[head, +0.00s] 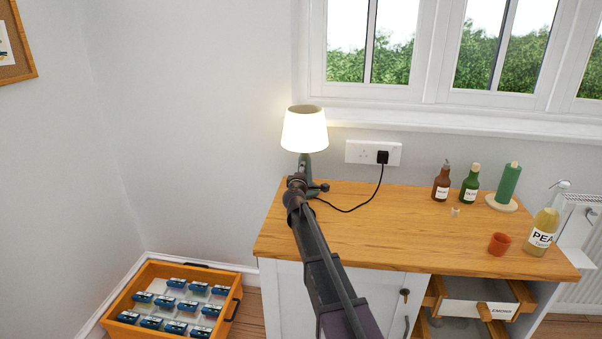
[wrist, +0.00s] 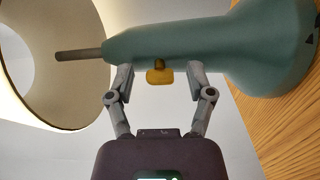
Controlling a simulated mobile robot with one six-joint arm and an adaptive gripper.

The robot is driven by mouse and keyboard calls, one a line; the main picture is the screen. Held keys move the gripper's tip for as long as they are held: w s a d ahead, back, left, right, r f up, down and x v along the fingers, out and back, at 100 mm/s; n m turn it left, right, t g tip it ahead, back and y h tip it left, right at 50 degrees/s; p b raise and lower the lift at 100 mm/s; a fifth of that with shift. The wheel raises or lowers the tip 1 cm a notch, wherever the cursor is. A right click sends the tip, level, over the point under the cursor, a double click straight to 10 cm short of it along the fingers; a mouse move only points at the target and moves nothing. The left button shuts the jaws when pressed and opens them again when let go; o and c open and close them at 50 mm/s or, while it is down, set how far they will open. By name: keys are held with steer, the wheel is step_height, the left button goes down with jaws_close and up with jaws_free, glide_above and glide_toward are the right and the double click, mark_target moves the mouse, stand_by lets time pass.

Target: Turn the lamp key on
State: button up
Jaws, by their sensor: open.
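The lamp has a cream shade (head: 304,130) that glows brightly in the head view, and a green-teal body (wrist: 180,42) that lies sideways across the wrist view. A small yellow lamp key (wrist: 159,77) sticks out of the body. My gripper (wrist: 162,80) is open, with one finger on each side of the key and visible gaps between. The fingertips are close to the lamp body; I cannot tell if they touch it. In the head view my arm hides the key and part of the lamp's stem.
The lamp stands at the back left of the wooden worktop (head: 365,218). Its black cord runs to a wall socket (head: 373,153). Bottles, a green roll (head: 508,183) and an orange cup (head: 499,244) stand to the right. An orange crate (head: 237,311) sits on the floor.

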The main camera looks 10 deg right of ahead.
steer(key=v, duration=1.2)
stand_by(0.4)
